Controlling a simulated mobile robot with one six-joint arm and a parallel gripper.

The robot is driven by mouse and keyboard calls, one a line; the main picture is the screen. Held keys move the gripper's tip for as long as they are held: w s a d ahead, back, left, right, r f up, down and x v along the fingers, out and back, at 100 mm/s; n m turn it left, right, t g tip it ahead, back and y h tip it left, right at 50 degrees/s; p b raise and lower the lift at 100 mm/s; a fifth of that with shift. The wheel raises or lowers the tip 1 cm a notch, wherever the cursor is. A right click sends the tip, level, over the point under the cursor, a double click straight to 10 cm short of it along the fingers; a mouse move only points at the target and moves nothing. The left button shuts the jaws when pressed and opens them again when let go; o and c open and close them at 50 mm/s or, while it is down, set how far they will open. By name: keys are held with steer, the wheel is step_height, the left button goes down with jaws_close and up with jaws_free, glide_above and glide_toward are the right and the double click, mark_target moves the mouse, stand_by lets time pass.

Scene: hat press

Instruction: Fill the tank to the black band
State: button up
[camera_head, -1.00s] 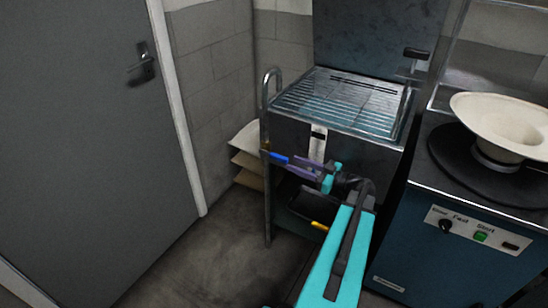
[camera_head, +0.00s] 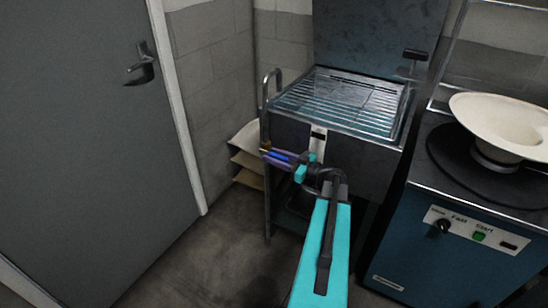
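The tank (camera_head: 368,159) is a dark metal box with a wire rack (camera_head: 340,103) over its open top and a raised lid behind. A pale upright gauge strip with a dark mark (camera_head: 318,139) is on its front; the water level cannot be read. A bent metal pipe (camera_head: 265,100) stands at its left edge. A blue lever (camera_head: 279,156) sticks out from the pipe's lower fitting. My gripper (camera_head: 272,156) is at this lever, its purple fingers along both sides of the blue part. Whether they press on it is too small to tell.
A blue machine (camera_head: 455,262) with a knob and green button stands at the right, with a cream hat (camera_head: 505,122) on top. Pale stacked sheets (camera_head: 247,160) lie behind the pipe. A grey door (camera_head: 80,150) is at the left. The floor (camera_head: 200,250) before it is clear.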

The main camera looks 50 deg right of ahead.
jaws_close()
steer(key=shift+a, duration=0.25)
steer(key=shift+d, duration=0.15)
